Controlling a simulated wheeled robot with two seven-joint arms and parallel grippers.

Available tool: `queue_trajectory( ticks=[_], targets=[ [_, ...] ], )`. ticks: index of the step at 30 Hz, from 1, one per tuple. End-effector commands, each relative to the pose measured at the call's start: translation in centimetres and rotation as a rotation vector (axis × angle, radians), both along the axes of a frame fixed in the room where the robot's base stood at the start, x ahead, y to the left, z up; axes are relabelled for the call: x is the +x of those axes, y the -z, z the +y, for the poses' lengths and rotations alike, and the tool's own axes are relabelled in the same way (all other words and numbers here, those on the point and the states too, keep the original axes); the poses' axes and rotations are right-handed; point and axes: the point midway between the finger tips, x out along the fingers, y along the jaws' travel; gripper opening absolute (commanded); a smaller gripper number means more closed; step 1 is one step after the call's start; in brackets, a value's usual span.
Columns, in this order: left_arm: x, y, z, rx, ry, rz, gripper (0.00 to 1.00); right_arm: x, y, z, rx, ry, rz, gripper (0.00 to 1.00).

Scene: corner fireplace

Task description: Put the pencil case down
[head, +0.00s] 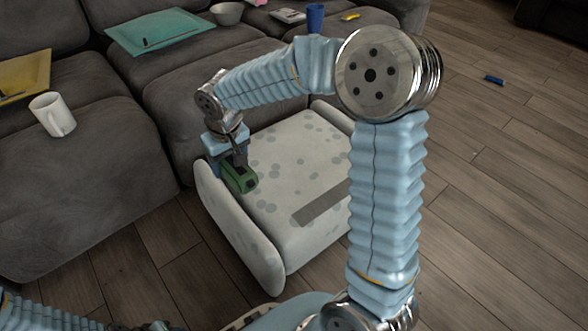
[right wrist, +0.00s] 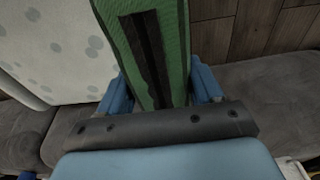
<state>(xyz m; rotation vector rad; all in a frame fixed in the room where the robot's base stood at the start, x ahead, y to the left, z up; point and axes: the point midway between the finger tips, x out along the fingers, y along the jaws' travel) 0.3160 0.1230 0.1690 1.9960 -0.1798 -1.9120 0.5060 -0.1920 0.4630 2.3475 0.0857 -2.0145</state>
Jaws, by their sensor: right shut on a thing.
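The pencil case (head: 241,179) is green with a black strip. In the head view it is at the left part of a pale spotted seat (head: 290,150), near its raised left side. My right gripper (head: 234,160) is above the case and shut on it. In the right wrist view the case (right wrist: 180,50) stretches away between the two blue fingers of the gripper (right wrist: 163,92). I cannot tell whether the case touches the seat. Of my left arm only a part shows at the lower left, and its gripper is out of view.
A grey sofa (head: 110,160) stands behind and left, bearing a white mug (head: 53,115), a teal folder (head: 160,31), a grey bowl (head: 227,13) and a blue cup (head: 315,17). A grey strip (head: 320,203) lies on the seat. A small blue object (head: 493,80) lies on the wooden floor.

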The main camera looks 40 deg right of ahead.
Motion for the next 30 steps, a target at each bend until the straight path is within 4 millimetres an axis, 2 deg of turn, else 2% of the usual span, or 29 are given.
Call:
queue_trajectory(
  ticks=[5,10,15,23,26,30],
  targets=[
    [0.0,0.7,0.0,0.0,-0.002,-0.002,0.38,0.5,1.9,-3.6,0.0,-0.001,0.002,0.3],
    [0.1,1.3,0.0,0.0,-0.002,-0.002,0.38,1.4,4.1,-8.4,0.001,0.001,0.004,0.3],
    [0.1,2.2,0.0,0.001,-0.003,-0.004,0.38,1.9,7.5,-11.2,0.0,-0.002,0.004,0.3],
    [0.1,2.5,0.0,0.001,-0.003,-0.006,0.38,2.3,9.3,-12.7,0.0,-0.005,0.002,0.3],
    [0.1,2.8,0.0,0.001,-0.004,-0.006,0.38,2.3,10.5,-13.5,0.0,-0.004,0.004,0.3],
    [0.2,3.4,0.1,0.002,-0.005,-0.007,0.38,2.3,12.7,-13.3,0.001,-0.005,0.004,0.3]
  ],
)
